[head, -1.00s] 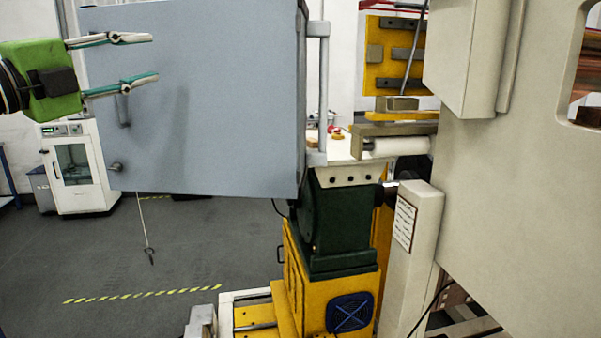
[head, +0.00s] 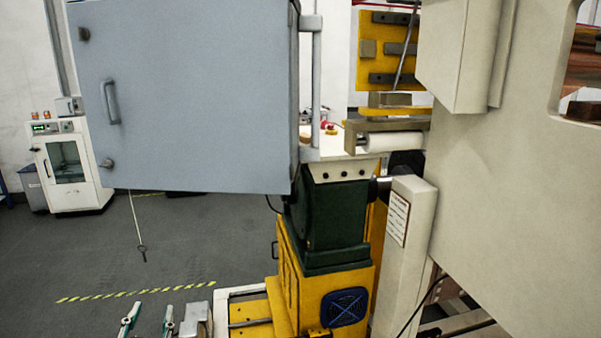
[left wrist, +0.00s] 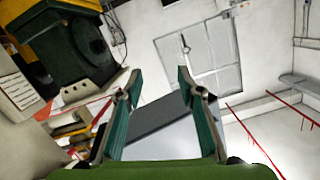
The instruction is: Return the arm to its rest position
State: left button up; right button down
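My left gripper (head: 149,316) shows at the bottom edge of the head view, left of the yellow machine base. Only its two green-and-grey fingers show there, apart from each other. In the left wrist view my left gripper (left wrist: 158,92) has its fingers spread wide with nothing between them. The grey-blue cabinet (head: 215,110) with its closed-looking front and handle (head: 110,102) stands above and behind the fingers in the head view. The gripper is clear of it. My right gripper is in neither view.
A dark green and yellow machine (head: 335,215) stands in the middle. A large beige panel (head: 500,190) fills the right side. A white lab device (head: 68,165) stands at the far left. Grey floor (head: 190,245) with a yellow-striped line is open at the left.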

pick_arm(q)
jog(key=s+d+f+g+h, duration=0.25)
jog(key=s+f+g, duration=0.35)
jog(key=s+f, duration=0.8)
jog(key=s+d+f+m+g+h, duration=0.1)
jog(key=s+d+f+g, duration=0.2)
jog(key=s+f, duration=0.3)
jog(key=s+d+f+m+g+h, duration=0.1)
jog(key=s+d+f+g, duration=0.25)
jog(key=s, duration=0.45)
notch_tip(320, 180, down, 26)
jog(key=s, duration=0.1)
jog(key=s+a+f+g+b, duration=0.1)
jog(key=s+a+f+g, duration=0.1)
jog(key=s+f, duration=1.5)
jog(key=shift+s+a+f+b, duration=0.3)
jog(key=shift+s+a+f, duration=0.1)
jog(key=shift+a+f, duration=0.15)
